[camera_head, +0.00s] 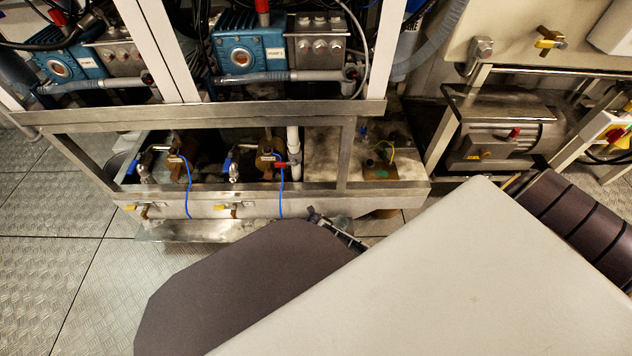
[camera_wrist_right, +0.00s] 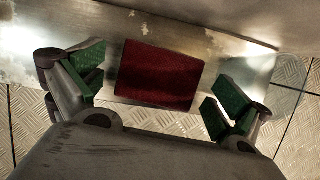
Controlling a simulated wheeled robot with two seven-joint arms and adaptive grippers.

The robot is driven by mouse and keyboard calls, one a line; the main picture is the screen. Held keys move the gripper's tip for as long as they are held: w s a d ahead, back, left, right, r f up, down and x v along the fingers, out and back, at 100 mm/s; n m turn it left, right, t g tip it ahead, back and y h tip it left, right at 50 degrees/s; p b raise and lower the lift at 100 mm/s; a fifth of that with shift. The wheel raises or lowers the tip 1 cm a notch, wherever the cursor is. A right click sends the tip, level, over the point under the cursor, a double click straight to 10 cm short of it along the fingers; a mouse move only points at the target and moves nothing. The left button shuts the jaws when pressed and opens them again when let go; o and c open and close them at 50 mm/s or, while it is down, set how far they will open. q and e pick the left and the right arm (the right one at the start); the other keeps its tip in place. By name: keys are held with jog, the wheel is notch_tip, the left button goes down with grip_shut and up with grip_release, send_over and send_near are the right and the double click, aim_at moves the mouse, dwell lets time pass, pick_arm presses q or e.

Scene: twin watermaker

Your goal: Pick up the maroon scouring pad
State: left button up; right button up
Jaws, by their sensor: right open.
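The maroon scouring pad (camera_wrist_right: 160,74) is a dark red, flat rectangular block. It lies on a worn metal ledge in the right wrist view, at the upper middle. My right gripper (camera_wrist_right: 158,88) is open, with one green-padded finger to the left of the pad and one to the right. Gaps show between the pad and both fingers. In the head view only a small dark part of my right gripper (camera_head: 320,217) shows past my arm, by the ledge's right end. I cannot make out the pad there. My left gripper is not in view.
The metal ledge (camera_head: 190,231) runs along the front of the watermaker frame (camera_head: 225,113). Valves with blue handles and blue tubes (camera_head: 281,195) stand above and behind it. A motor (camera_head: 500,135) is at the right. The tread-plate floor (camera_head: 50,280) at the left is clear.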

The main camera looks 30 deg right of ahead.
dwell(0.4)
jog(key=c, duration=1)
jog(key=shift+r, duration=0.15)
jog(key=shift+r+p, duration=1.05)
jog(key=shift+r, duration=0.35)
pick_arm(q)
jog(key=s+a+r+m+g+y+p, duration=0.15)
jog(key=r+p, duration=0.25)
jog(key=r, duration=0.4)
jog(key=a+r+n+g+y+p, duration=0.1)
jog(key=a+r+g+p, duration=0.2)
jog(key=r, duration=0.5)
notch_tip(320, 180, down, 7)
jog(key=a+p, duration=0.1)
jog(key=p, duration=0.4)
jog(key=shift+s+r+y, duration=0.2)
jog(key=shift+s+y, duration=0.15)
pick_arm(e)
notch_tip(320, 180, up, 25)
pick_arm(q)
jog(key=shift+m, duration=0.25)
